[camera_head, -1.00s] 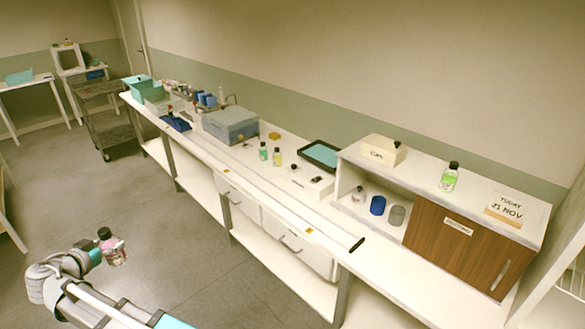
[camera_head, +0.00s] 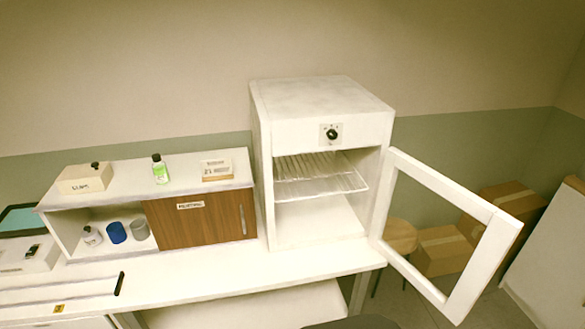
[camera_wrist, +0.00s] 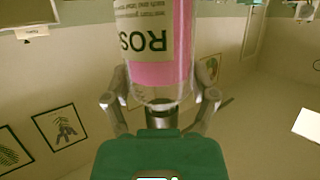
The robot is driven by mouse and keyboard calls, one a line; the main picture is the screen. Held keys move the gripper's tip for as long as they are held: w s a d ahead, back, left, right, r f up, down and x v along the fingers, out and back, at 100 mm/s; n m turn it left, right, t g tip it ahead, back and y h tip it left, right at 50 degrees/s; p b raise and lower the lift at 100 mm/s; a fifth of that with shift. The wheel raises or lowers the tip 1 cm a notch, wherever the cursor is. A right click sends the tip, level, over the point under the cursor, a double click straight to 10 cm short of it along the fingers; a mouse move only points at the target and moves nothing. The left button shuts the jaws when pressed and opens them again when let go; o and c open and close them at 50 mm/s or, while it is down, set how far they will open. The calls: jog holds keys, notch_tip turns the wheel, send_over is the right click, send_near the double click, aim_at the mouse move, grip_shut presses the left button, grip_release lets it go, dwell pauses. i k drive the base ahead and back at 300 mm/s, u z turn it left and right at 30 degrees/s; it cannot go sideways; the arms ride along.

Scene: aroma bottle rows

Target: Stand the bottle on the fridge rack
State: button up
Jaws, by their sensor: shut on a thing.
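A bottle with pink contents and a pale label with large letters reading "ROS" (camera_wrist: 152,68) fills the upper middle of the wrist view. My gripper (camera_wrist: 160,105) has its two fingers on either side of the bottle and is shut on it. The bottle's far end is cut off by the frame edge. The white fridge (camera_head: 322,103) stands on the bench in the head view, its framed door (camera_head: 493,252) swung open to the right. The wire fridge rack (camera_head: 322,186) spans its inside and looks empty. The bottle and my gripper are out of the head view.
A low cabinet (camera_head: 200,222) stands left of the fridge, with a green bottle (camera_head: 160,170), a box (camera_head: 86,178) and a date sign (camera_head: 216,169) on top. Its open side holds a blue cup (camera_head: 116,232) and a grey cup (camera_head: 139,230). Cardboard boxes (camera_head: 440,255) lie behind the door.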

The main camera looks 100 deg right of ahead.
aim_at(308, 185)
jog(key=k, duration=1.5)
